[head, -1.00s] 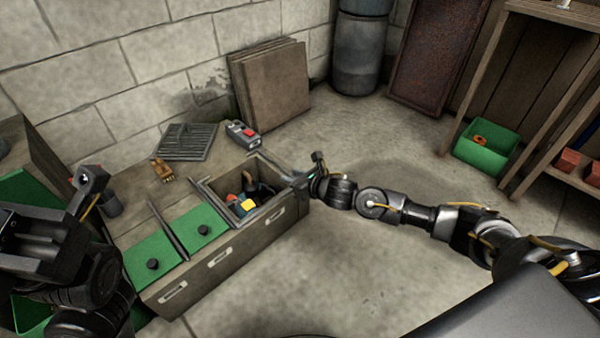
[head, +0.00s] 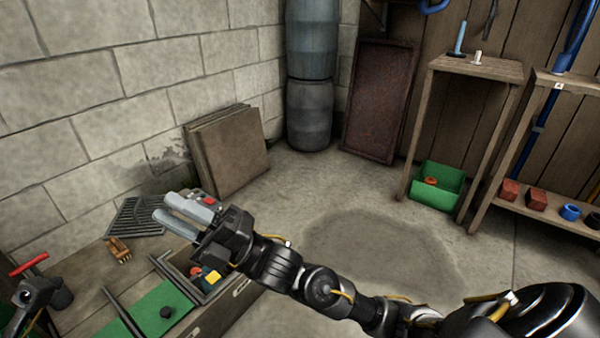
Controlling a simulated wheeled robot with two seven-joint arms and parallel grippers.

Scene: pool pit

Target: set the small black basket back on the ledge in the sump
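My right gripper (head: 162,207) reaches in from the right, over the far end of the low bench. Its two grey fingers point left with a gap between them, and I see nothing held there. Below it is the open sump (head: 238,284), partly hidden by my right arm, with a yellow thing (head: 213,277) and an orange and blue thing inside. I cannot make out the ledge or surely pick out the small black basket. A dark cup-like thing (head: 60,294) stands at the bottom left. Part of my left arm shows beside it; its fingers cannot be made out.
On the bench are a grate (head: 137,216), a brown brush-like thing (head: 119,250), a green panel (head: 160,299) and a grey device with a red button (head: 208,200). A red bar (head: 29,264) is at the left. Boards (head: 230,155) lean on the wall. Floor at right is open.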

